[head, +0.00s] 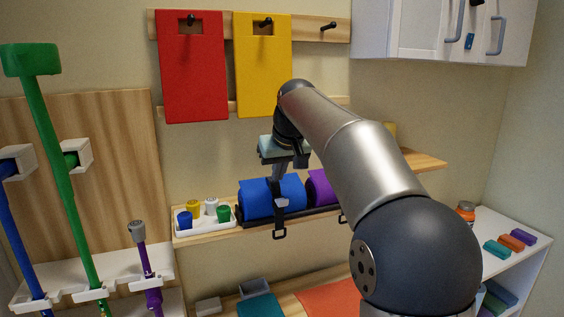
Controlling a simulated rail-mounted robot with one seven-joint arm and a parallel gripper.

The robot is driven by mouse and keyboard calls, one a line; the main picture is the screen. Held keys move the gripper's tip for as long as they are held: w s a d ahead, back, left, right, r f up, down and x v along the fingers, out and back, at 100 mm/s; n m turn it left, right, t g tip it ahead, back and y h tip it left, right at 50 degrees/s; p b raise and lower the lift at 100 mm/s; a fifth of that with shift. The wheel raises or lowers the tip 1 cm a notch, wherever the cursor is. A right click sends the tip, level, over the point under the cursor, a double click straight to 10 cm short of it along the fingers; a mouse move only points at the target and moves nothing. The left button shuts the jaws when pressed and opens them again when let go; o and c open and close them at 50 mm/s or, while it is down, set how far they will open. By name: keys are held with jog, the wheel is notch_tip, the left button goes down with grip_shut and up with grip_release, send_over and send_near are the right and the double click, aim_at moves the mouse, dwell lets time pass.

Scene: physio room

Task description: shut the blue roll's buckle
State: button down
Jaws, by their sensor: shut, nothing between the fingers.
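The blue roll (256,199) lies on its side in a dark holder on the wall shelf. A dark strap with a pale buckle piece (281,203) is at the front of its right part. A black loop (279,234) hangs below the shelf's front edge on this strap. Whether the buckle's parts are joined cannot be told at this size. My gripper (279,179) points down just above the buckle, in front of the roll. Its fingers are shut and hold nothing. Whether the fingertips touch the strap cannot be told.
A purple roll (321,187) lies right of the blue one, partly hidden by my arm. A white tray (204,225) with several coloured pots is at the left. Red (193,75) and yellow (263,75) mats hang above. A lower shelf holds a teal item (260,306).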

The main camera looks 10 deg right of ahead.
aim_at(282, 201)
jog(key=x, duration=0.4)
jog(key=s, duration=0.3)
jog(key=shift+s+d+f, duration=0.15)
jog(key=shift+s+d, duration=0.05)
jog(key=shift+s+d+f, duration=0.1)
jog(key=shift+s+f, duration=0.1)
jog(key=shift+s, duration=0.05)
jog(key=shift+f, duration=0.1)
jog(key=shift+f+t+b, duration=0.2)
jog(key=shift+t+b, duration=0.1)
jog(key=shift+b, duration=0.5)
jog(key=shift+s+r, duration=0.1)
jog(key=shift+b, duration=0.5)
